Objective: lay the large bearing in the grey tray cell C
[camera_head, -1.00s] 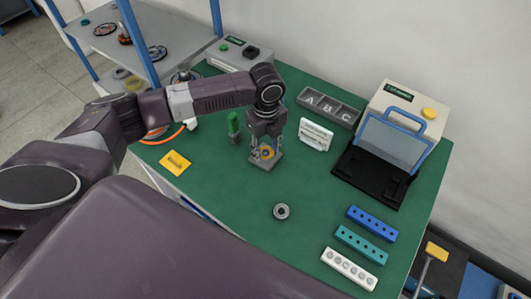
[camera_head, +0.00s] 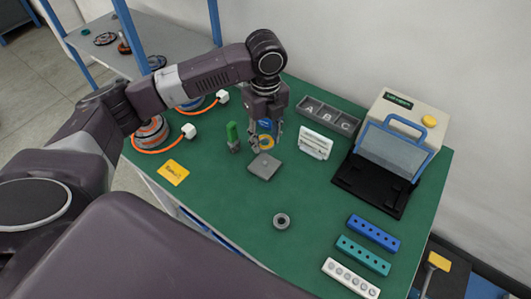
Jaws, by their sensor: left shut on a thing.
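My left gripper (camera_head: 264,142) is shut on a small yellow-edged ring (camera_head: 267,142), which is probably the large bearing, and holds it just above a grey square plate (camera_head: 264,166). The fingers partly cover the ring, and a blue patch shows above it. A loose grey ring (camera_head: 282,221) lies flat on the green table, nearer me; it looks like another bearing. The grey tray (camera_head: 343,112) stands at the back, with cells marked A, B and C from left to right. Cell C is the right one and looks empty. My right gripper is out of view.
A white stand (camera_head: 315,145) is between gripper and tray. A machine with a blue handle (camera_head: 395,145) stands at right. Blue (camera_head: 373,232), teal (camera_head: 363,255) and white (camera_head: 351,278) hole blocks lie front right. A green-topped part (camera_head: 232,135) and yellow card (camera_head: 174,172) are left.

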